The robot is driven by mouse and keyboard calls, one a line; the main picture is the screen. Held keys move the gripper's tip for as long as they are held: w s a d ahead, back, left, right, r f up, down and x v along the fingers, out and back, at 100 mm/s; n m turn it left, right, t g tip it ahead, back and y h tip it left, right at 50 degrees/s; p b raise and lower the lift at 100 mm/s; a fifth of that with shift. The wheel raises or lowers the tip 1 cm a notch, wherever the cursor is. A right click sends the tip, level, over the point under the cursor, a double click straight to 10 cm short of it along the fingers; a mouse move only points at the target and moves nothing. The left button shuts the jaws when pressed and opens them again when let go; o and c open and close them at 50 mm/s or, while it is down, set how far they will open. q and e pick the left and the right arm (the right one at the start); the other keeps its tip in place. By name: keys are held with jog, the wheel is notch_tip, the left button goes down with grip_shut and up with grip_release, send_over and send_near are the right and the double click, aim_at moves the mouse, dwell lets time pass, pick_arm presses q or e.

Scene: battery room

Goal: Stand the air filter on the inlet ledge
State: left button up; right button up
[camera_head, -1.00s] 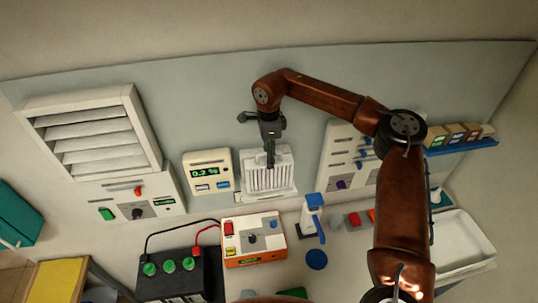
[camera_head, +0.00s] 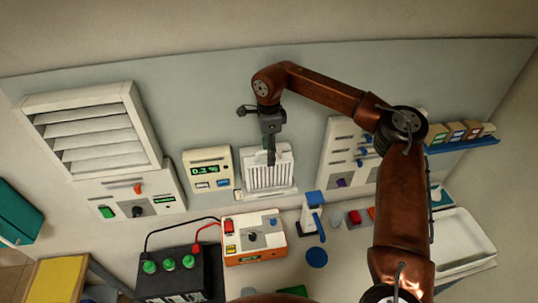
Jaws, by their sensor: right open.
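The air filter (camera_head: 267,174), a white pleated block in a pale frame, stands upright against the grey wall panel. Its lower edge is at the pale inlet ledge (camera_head: 268,194). My right gripper (camera_head: 271,158) is in front of the filter's upper part and hides some of its top edge. Its jaws are open, though the fingers look narrow from this angle. I cannot tell whether a finger touches the filter. My left gripper is not in view.
A meter reading 0.2 % (camera_head: 208,170) is left of the filter. Below are an orange-and-white charger (camera_head: 254,238), a black battery (camera_head: 180,280) and a blue-and-white dispenser (camera_head: 312,215). A louvred vent (camera_head: 92,130) is at left, a white tray (camera_head: 460,240) at right.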

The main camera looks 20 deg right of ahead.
notch_tip(320, 180, up, 10)
jog(key=shift+f+b, duration=0.25)
jog(key=shift+b, duration=0.9)
jog(key=shift+r, duration=0.65)
